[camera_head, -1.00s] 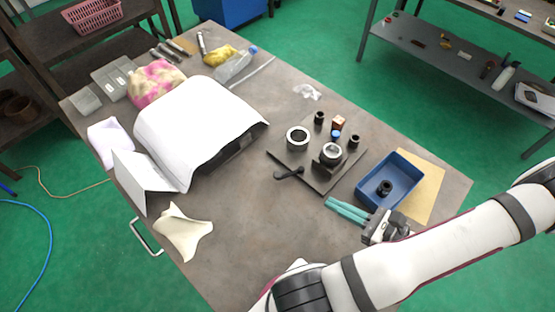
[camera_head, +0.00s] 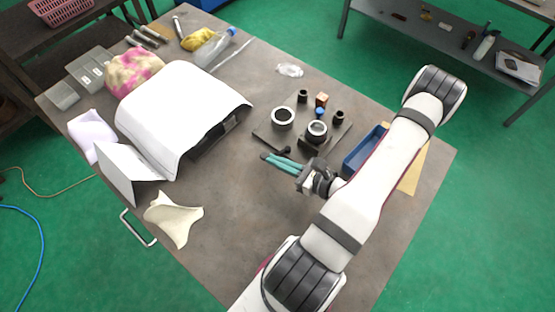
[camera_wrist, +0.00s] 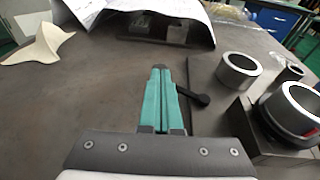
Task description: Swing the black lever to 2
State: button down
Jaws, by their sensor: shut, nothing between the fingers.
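The black lever (camera_wrist: 194,96) juts out at the left front edge of the fixture's dark base plate (camera_head: 262,137). In the head view its knob (camera_head: 286,150) shows just beyond my fingertips. My gripper (camera_head: 264,157) has teal fingers, shut and empty. In the wrist view the fingers (camera_wrist: 159,72) lie just left of the lever, and its ball end points right; whether they touch cannot be told. The chuck (camera_head: 317,130) is a dark block with a bright ring on top, at the right in the wrist view (camera_wrist: 296,106). No number 2 is readable.
A loose ring (camera_head: 283,117) and small black cylinders stand on the plate. A blue bin (camera_head: 362,150) is partly behind my arm. A white curved sheet (camera_head: 180,105) stands to the left. The tabletop in front of the plate is clear.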

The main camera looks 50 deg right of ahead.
aim_at(264, 153)
jog(key=shift+w, duration=0.45)
dwell(0.4)
jog(key=shift+w+a, duration=0.1)
jog(key=shift+w, duration=0.5)
jog(key=shift+w+d, duration=0.2)
jog(key=shift+w, duration=1.05)
jog(key=shift+w+d, duration=0.9)
jog(key=shift+d, duration=0.05)
jog(key=shift+d, duration=0.1)
